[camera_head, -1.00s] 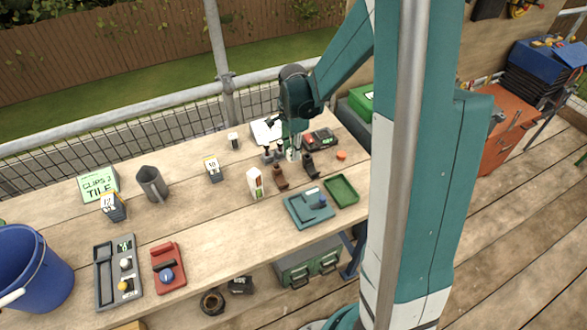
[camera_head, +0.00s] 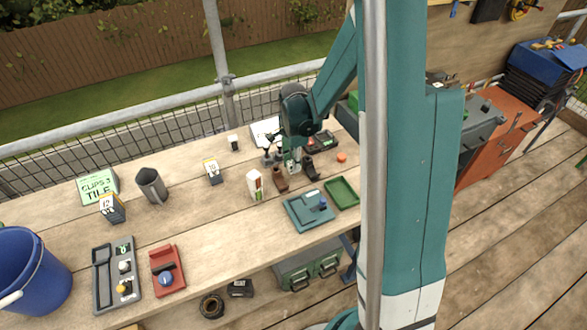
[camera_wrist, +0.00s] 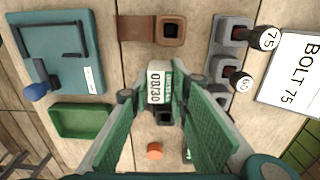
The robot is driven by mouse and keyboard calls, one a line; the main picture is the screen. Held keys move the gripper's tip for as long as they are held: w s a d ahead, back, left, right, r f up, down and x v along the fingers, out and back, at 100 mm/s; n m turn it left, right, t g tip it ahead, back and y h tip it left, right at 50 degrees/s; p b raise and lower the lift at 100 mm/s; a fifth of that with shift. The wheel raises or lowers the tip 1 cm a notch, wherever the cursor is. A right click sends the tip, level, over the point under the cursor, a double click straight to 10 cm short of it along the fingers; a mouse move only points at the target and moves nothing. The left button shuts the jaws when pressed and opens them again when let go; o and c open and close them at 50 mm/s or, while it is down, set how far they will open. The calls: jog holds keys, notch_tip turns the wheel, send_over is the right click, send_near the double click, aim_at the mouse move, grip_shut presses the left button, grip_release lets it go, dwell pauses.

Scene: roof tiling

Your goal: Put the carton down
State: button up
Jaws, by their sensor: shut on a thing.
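The carton (camera_wrist: 160,82) is a small white box with green edging and printed black characters. It sits between the fingertips of my gripper (camera_wrist: 160,95), which is shut on it. In the head view, my gripper (camera_head: 292,163) hangs low over the back right of the bench, its fingers partly hiding the carton. In the wrist view, the carton is between a brown socketed holder (camera_wrist: 168,30) and a dark socketed holder (camera_wrist: 164,118), partly overlapping the dark one. I cannot tell whether its base touches the bench.
A green tray (camera_head: 343,190) and teal case (camera_head: 308,211) lie at the front right. An orange disc (camera_head: 341,157) lies to the right. Grey pegged blocks (camera_wrist: 228,60) stand close by. The bench middle is mostly clear.

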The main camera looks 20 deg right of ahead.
jog(key=shift+f, duration=1.4)
jog(key=shift+f+b, duration=0.15)
jog(key=shift+b, duration=0.15)
jog(key=o, duration=0.8)
jog(key=shift+c, duration=0.2)
jog(key=shift+r+p, duration=0.8)
jog(key=shift+r, duration=5.35)
jog(key=shift+a+r, duration=0.1)
